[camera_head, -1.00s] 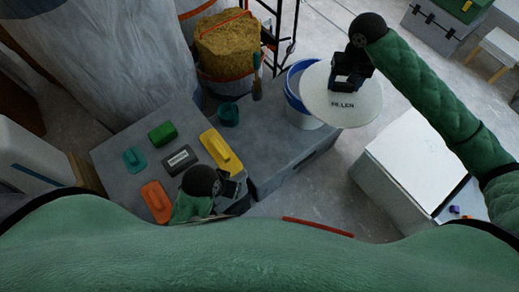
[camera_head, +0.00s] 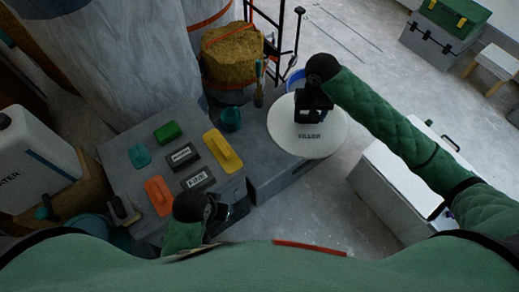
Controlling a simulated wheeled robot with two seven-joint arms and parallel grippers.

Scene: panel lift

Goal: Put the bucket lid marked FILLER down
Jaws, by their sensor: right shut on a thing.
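The bucket lid marked FILLER (camera_head: 307,142) is a round off-white disc in the upper middle of the head view. My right gripper (camera_head: 313,112) is shut on it from above, near its far part. The lid hides most of the blue-rimmed bucket (camera_head: 294,80) behind and below it. I cannot tell whether the lid touches the grey surface beneath. My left gripper (camera_head: 228,212) is low in the view, beside the front of the grey worktop (camera_head: 120,160). Its jaws are dark and too small to tell open from shut.
On the worktop lie a yellow float (camera_head: 222,151), an orange float (camera_head: 158,196), a green block (camera_head: 167,132), a teal block (camera_head: 139,155) and dark labelled blocks. A teal cup (camera_head: 231,119) stands behind. A white-topped box (camera_head: 385,185) is at right, with floor between.

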